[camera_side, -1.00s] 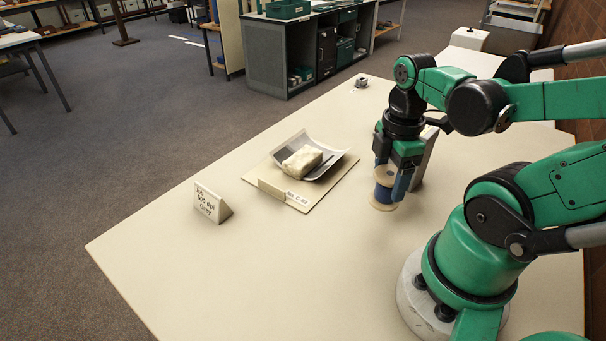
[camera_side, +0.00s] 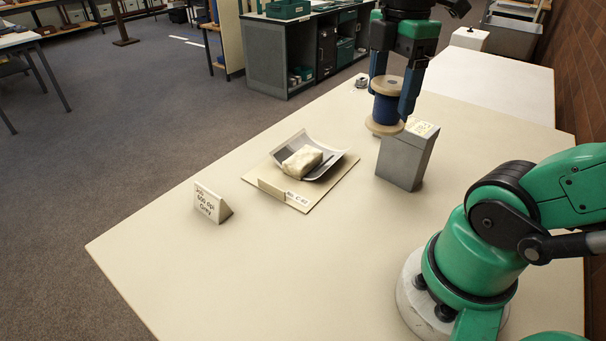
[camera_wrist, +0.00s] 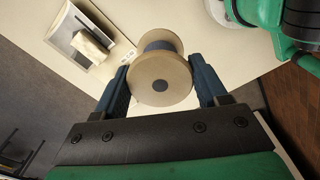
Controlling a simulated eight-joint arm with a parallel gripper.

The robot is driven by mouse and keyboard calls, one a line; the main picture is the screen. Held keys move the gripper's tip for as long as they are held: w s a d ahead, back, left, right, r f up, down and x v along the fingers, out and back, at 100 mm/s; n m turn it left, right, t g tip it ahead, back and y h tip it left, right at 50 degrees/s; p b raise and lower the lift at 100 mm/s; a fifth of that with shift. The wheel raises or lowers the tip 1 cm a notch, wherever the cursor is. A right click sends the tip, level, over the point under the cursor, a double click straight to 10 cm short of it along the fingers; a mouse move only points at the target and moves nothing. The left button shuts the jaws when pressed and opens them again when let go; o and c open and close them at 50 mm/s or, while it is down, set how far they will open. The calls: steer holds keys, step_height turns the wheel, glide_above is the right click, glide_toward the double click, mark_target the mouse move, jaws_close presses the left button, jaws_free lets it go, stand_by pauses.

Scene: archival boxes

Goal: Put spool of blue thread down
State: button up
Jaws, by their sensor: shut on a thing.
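A spool of blue thread (camera_side: 386,108) with pale wooden flanges is held upright between the two fingers of my gripper (camera_side: 394,98). It is up in the air, in front of and above the grey box in the side view. In the wrist view, my gripper (camera_wrist: 166,88) is shut on the spool (camera_wrist: 160,78), one finger on each side. The spool's round end faces the wrist camera and hides most of the thread.
A grey archival box (camera_side: 404,160) with a label on top stands below the gripper. Left of it, a curved grey tray (camera_side: 326,168) with a wrapped pale block (camera_side: 302,162) lies on a board. A sign (camera_side: 212,203) stands further left.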

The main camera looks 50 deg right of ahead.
steer(key=s+a+n, duration=0.2)
steer(key=a+n, duration=1.3)
steer(key=a, duration=0.9)
step_height(320, 180, down, 20)
steer(key=shift+w+d+r, duration=0.1)
steer(key=shift+w+d, duration=0.05)
steer(key=o, duration=1.3)
steer(key=shift+c, duration=0.2)
